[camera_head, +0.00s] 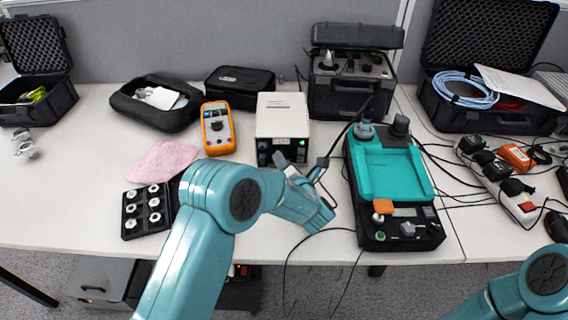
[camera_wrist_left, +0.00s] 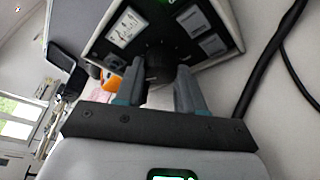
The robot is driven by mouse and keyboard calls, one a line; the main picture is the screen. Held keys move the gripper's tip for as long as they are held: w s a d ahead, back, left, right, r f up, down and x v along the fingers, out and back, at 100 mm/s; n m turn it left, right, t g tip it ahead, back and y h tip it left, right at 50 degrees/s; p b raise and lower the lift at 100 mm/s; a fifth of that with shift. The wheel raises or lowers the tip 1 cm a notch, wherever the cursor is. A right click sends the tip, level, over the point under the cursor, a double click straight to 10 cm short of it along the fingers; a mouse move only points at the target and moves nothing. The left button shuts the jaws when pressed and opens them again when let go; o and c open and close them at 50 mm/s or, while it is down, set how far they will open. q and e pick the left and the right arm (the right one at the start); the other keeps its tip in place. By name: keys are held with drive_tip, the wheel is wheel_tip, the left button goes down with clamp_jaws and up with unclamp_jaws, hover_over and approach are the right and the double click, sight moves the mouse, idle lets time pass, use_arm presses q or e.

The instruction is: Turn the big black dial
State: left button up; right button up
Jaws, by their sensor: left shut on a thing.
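The big black dial (camera_wrist_left: 158,60) is on the dark front panel of a white box, between two pale square parts in the left wrist view. My left gripper (camera_wrist_left: 160,84) has one finger on each side of the dial and is shut on it. In the head view the white box (camera_head: 282,115) stands mid-table, and my left gripper (camera_head: 290,166) is at its front. There the dial is hard to make out behind the gripper. My right arm shows at the lower right of the head view, but its gripper is out of view.
An orange multimeter (camera_head: 218,128) lies left of the white box. A teal and black device (camera_head: 390,175) stands to the right, with cables between. A black tray of metal parts (camera_head: 147,210) and a pink cloth (camera_head: 163,160) lie at left.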

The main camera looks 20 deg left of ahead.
use_arm(q)
drive_tip(key=o, duration=0.8)
drive_tip(key=shift+r, duration=0.1)
drive_tip(key=shift+c, duration=0.2)
drive_tip(key=shift+d, duration=0.1)
drive_tip(key=v, duration=1.6)
drive_tip(key=shift+s, duration=0.1)
